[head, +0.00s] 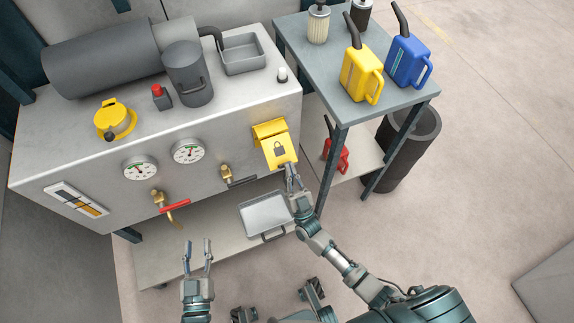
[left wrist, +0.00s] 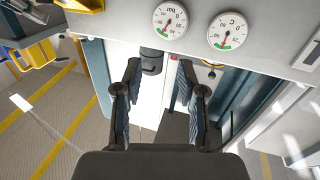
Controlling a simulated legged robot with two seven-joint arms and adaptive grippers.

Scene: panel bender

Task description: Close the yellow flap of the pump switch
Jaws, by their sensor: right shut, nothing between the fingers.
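The yellow pump switch housing (head: 265,130) is on the upper right of the machine's front panel. Its yellow flap (head: 279,151), marked with a padlock, slants outward from the panel; the switch behind it is hidden. My right gripper (head: 289,171) is shut and empty, with its tips at the lower edge of the flap. I cannot tell whether they touch it. My left gripper (head: 197,246) is open and empty, low in front of the machine and well away from the flap. Its spread fingers also show in the left wrist view (left wrist: 158,98).
Two gauges (head: 140,168) (head: 188,151), a red-handled valve (head: 174,206) and a black-handled valve (head: 237,178) are left of the switch. A metal tray (head: 266,214) lies below. A side table (head: 370,108) with yellow and blue cans stands close on the right.

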